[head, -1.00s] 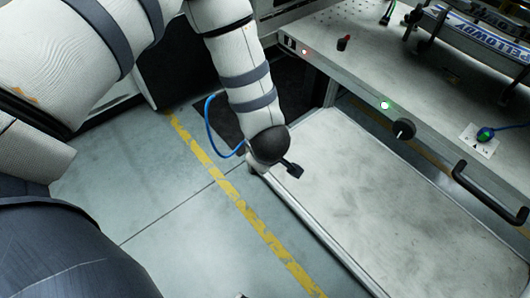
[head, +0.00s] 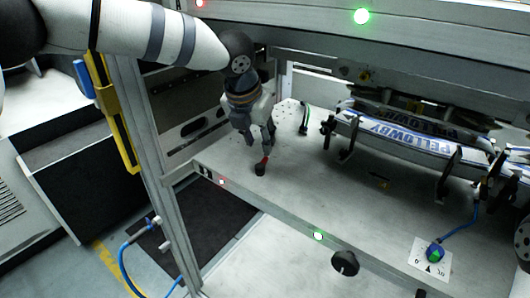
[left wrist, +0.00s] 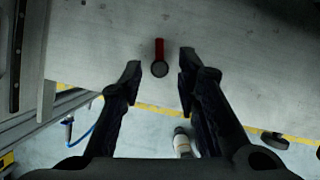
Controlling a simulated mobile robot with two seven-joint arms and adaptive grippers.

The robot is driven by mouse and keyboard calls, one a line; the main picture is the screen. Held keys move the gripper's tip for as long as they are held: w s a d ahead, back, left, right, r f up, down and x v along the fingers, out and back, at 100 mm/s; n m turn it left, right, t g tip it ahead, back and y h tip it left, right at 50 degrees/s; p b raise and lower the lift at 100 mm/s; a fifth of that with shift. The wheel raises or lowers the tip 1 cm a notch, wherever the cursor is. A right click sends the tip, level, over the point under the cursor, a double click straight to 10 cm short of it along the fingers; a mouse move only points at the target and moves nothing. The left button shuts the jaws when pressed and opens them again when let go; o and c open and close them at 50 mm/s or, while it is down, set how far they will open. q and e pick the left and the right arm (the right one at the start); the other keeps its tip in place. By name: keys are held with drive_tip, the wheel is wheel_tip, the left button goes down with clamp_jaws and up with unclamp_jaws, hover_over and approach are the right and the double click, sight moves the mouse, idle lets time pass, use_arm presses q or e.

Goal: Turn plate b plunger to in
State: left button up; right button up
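A small plunger with a red stem and a black round end (head: 260,168) stands on the grey bench plate near its front left corner. No label on it can be read. It also shows in the left wrist view, its red stem (left wrist: 159,47) pointing away from the camera. My left gripper (head: 262,143) is above the plate, pointing down at the plunger. In the left wrist view my left gripper (left wrist: 160,66) is open, with a finger on each side of the plunger and a gap to each.
Clamps holding blue-and-white label strips (head: 410,133) stand at the right of the bench. A black knob (head: 345,262) and a green light (head: 318,236) are on the front edge. A blue-green dial (head: 435,252) sits on a white card. An upright post (head: 160,190) stands left.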

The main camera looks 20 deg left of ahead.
sight(264, 160)
use_arm(q)
drive_tip(key=x, duration=0.6)
drive_tip(key=shift+w+f+b, duration=0.1)
drive_tip(key=shift+f+b, duration=0.25)
drive_tip(key=shift+f, duration=0.05)
